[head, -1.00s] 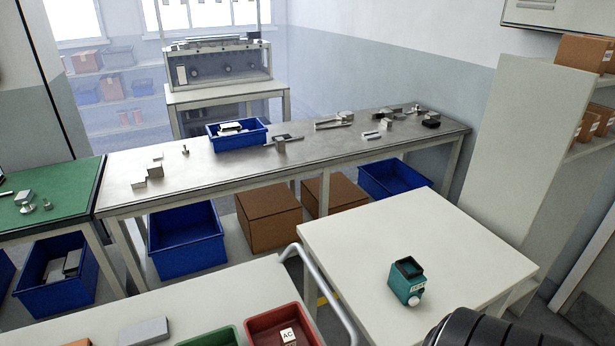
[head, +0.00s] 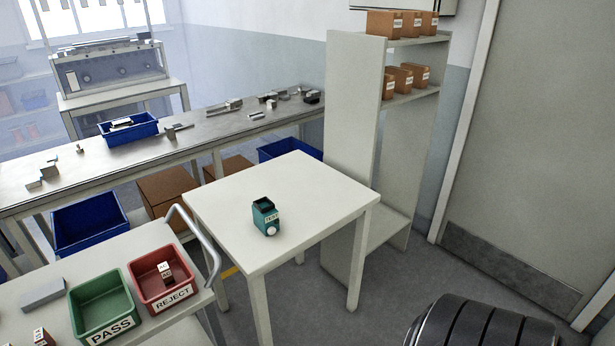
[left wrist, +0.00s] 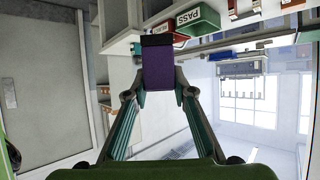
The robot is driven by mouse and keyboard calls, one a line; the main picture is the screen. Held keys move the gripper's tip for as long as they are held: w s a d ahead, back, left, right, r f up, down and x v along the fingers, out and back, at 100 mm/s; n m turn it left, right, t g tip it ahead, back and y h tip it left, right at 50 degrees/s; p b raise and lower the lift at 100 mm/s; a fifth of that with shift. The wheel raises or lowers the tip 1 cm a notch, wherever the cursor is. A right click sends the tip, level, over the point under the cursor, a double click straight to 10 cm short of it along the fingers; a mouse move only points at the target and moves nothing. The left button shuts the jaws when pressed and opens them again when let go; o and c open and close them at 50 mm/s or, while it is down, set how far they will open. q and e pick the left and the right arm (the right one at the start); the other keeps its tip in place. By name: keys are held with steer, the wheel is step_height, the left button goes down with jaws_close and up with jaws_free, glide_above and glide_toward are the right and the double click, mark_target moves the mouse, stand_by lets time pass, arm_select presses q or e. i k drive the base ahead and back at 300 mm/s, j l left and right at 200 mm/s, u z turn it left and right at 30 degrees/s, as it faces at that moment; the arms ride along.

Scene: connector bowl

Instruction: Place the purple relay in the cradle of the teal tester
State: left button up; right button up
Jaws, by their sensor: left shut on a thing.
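The teal tester (head: 266,217) stands upright on the white table in the head view, its dark open cradle facing up. In the left wrist view my left gripper (left wrist: 158,90) is shut on the purple relay (left wrist: 158,70), which sits between its fingertips and has a black end. The left gripper and relay do not show in the head view, so their distance from the tester cannot be told. My right gripper is not in view.
The white table (head: 315,182) is bare around the tester. At left a cart carries a green PASS bin (head: 104,305) and a red REJECT bin (head: 165,280) holding small blocks; its curved handle (head: 205,240) rises near the table. A shelf unit (head: 352,120) stands behind the table.

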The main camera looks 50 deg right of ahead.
mark_target(265, 215)
steer(key=z, duration=1.75)
